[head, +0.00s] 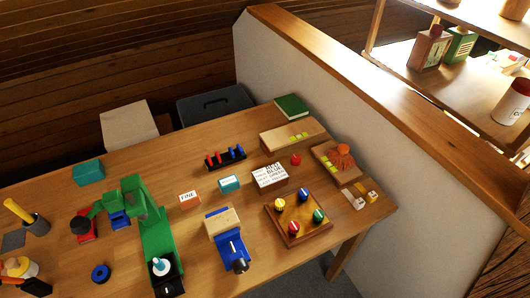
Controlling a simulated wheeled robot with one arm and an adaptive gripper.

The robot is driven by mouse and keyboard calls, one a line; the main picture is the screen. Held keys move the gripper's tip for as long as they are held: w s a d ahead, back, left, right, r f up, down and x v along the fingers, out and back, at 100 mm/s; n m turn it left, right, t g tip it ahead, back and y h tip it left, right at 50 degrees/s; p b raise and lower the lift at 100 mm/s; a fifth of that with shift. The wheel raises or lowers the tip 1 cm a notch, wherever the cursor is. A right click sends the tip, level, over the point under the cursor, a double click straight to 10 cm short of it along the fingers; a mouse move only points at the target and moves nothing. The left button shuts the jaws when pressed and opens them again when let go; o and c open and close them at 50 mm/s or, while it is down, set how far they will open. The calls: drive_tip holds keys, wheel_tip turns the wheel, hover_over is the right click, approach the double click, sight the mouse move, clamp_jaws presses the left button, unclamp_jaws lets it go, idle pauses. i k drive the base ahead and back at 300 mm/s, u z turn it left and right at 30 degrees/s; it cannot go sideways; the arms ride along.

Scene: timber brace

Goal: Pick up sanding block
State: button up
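A small orange-brown block with a white label reading "FINE" (189,199) lies on the wooden workbench (330,235), near its middle. It looks like the sanding block. It lies apart from the things around it, with bare wood on its near side. A small teal block with a white label (229,183) lies to its right; its text is too small to read.
A green fixture (158,236) stands left of the "FINE" block. A blue vise (236,255) with a wooden piece (222,222) is nearer the front. A lettered card block (270,177) and a tray of coloured knobs (286,236) are to the right. A partition (330,105) stands behind.

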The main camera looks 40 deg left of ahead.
sight(231, 183)
drive_tip(key=i, duration=0.45)
drive_tip(key=u, duration=3.45)
drive_tip(key=i, duration=0.5)
drive_tip(key=u, duration=0.05)
